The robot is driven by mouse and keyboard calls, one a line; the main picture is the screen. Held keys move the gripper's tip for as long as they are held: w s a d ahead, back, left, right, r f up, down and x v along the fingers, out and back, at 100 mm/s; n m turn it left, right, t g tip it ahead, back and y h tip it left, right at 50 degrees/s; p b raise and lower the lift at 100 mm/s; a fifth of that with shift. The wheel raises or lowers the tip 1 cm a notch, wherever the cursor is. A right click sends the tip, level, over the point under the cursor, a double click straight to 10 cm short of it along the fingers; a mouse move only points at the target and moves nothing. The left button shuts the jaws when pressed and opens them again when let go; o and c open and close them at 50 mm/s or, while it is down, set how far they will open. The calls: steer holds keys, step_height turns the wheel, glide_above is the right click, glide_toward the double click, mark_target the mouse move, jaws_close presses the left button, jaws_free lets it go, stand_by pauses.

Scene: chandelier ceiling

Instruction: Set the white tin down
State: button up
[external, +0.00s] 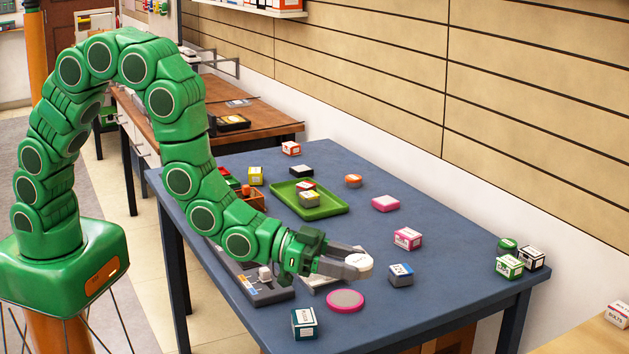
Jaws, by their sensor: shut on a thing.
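My gripper (350,262) is shut on the white tin (358,263), a small round tin with a pale top. The tin is between the fingertips, over the front part of the blue table (430,303). A pale flat thing (322,283) shows partly under the gripper. I cannot tell whether the tin touches anything below it.
A pink-rimmed disc (345,300), a blue-and-grey box (401,275) and a dark teal box (304,323) are near the gripper. A pink box (407,238) is behind. A green tray (335,207) holds small boxes. The table's right middle is clear.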

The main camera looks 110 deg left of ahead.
mark_target(347, 258)
steer(key=r+y, duration=0.1)
steer(key=r+n, duration=0.1)
steer(key=y, duration=0.1)
steer(key=shift+w+a+r+n+y, duration=0.1)
steer(key=shift+w+r+n+y, duration=0.2)
steer(key=shift+r+n, duration=0.1)
steer(key=shift+s+a+r+n+g+y, duration=0.3)
steer(key=shift+r+n+y, duration=0.15)
steer(key=shift+n+y, duration=0.3)
steer(key=s+f+n+g+y, duration=0.2)
steer(key=s+n+g+y, duration=0.3)
steer(key=s, duration=0.9)
steer(key=s+f+n+g+y, duration=0.3)
steer(key=s+n+g+y, duration=0.3)
steer(key=s, duration=0.9)
steer(key=shift+s+d+n+g, duration=0.15)
steer(key=shift+d+n+g, duration=0.15)
steer(key=shift+n+g, duration=0.4)
steer(key=shift+f, duration=0.15)
